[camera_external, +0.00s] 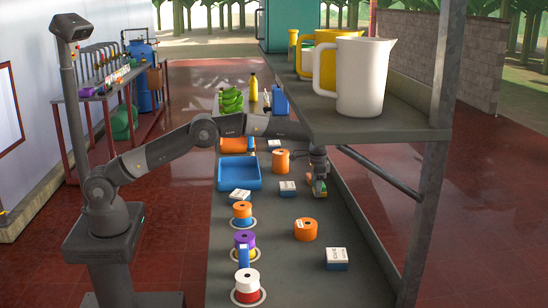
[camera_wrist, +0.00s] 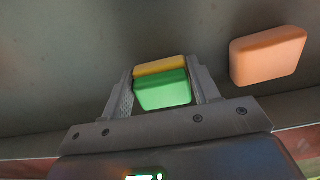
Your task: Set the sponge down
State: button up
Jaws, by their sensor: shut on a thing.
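The sponge (camera_wrist: 163,90) is a small block with a green layer and a yellow layer. In the wrist view it sits between the two fingers of my gripper (camera_wrist: 163,88), which is shut on it. In the external view my gripper (camera_external: 319,178) points down over the right side of the long grey table (camera_external: 275,270), low near its surface. A bit of green and orange (camera_external: 320,190) shows at its fingertips there. I cannot tell whether the sponge touches the table.
A rounded orange block (camera_wrist: 267,55) lies close to the right of my gripper in the wrist view. A blue tray (camera_external: 240,186), orange cylinders (camera_external: 305,229), small white-and-blue boxes (camera_external: 337,265) and stacked spools (camera_external: 248,293) stand about. A raised shelf (camera_external: 340,124) with a white jug (camera_external: 362,80) overhangs the back right.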

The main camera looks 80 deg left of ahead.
jog(key=shift+f, duration=0.25)
jog(key=o, duration=1)
jog(key=shift+c, duration=0.2)
notch_tip(320, 180, up, 11)
jog(key=shift+w+f, duration=0.1)
jog(key=shift+r, duration=0.65)
jog(key=shift+r, duration=0.1)
